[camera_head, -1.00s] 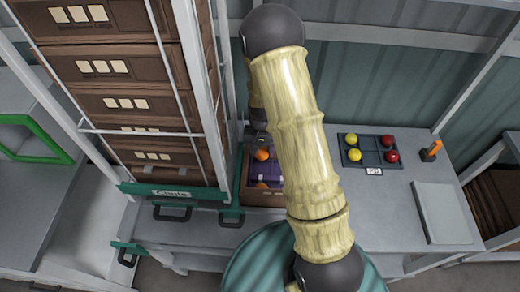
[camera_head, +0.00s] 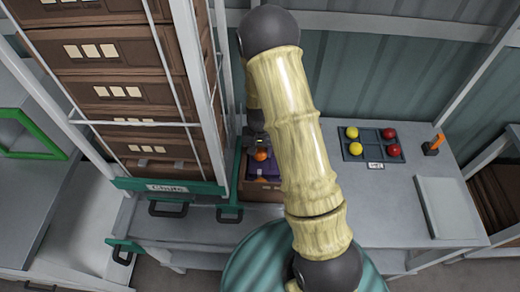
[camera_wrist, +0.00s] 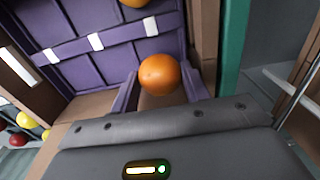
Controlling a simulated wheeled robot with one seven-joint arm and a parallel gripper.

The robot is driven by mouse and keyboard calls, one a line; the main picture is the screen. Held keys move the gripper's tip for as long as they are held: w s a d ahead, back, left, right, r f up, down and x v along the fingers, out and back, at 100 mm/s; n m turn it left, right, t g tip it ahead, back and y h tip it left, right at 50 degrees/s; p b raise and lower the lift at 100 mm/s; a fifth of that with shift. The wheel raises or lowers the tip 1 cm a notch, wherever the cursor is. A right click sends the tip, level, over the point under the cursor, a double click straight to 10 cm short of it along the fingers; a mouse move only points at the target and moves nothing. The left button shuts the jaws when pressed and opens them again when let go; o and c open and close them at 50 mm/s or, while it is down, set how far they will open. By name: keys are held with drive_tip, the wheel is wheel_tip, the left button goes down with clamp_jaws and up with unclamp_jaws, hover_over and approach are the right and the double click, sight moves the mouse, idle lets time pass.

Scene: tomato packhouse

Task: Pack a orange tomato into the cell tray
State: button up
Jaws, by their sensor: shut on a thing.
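An orange tomato (camera_wrist: 160,74) sits between the fingertips of my gripper (camera_wrist: 160,88) in the wrist view; the gripper is shut on it. In the head view the tomato (camera_head: 261,155) shows just below my gripper (camera_head: 258,143), over the brown crate with purple inside (camera_head: 262,194). I cannot tell whether it is clear of the crate's contents. The cell tray (camera_head: 371,144) is dark, on the bench right of my arm. Yellow tomatoes (camera_head: 352,132) fill its left column and red tomatoes (camera_head: 390,133) its right; the middle cells are empty.
Stacked brown crates (camera_head: 130,93) in a rack stand close left of the crate. Another orange fruit (camera_wrist: 135,2) shows at the wrist view's top edge. A grey board (camera_head: 448,208) and an orange-topped item (camera_head: 435,143) lie right of the tray.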

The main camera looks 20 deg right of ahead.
drive_tip(key=shift+f+b, duration=1)
drive_tip(key=shift+f, duration=0.7)
drive_tip(key=o, duration=0.8)
drive_tip(key=c, duration=0.3)
drive_tip(key=shift+r+p, duration=2.4)
drive_tip(key=shift+r, duration=0.65)
